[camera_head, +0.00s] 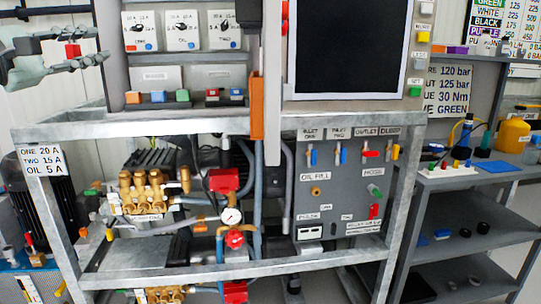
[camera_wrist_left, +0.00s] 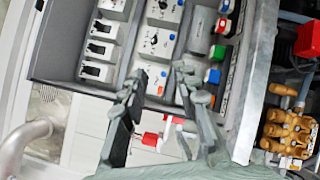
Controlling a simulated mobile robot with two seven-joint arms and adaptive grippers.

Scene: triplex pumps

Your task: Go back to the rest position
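My left gripper (camera_head: 100,45) is at the upper left of the head view, beside the upper part of the pump stand. Its two fingers are apart. They also show apart in the left wrist view (camera_wrist_left: 160,75), with the control panel beyond them. A small red part (camera_head: 72,50) shows between the fingers in the head view; I cannot tell how far behind them it lies. Nothing is seen gripped at the fingertips. My right gripper is in neither view.
The metal pump frame (camera_head: 150,125) fills the middle, with brass pumps (camera_head: 145,190) and a gauge (camera_head: 231,216) inside. The control panel (camera_head: 182,30) and a dark screen (camera_head: 350,45) stand above. Grey shelves (camera_head: 455,205) are at right, with a yellow container (camera_head: 513,135).

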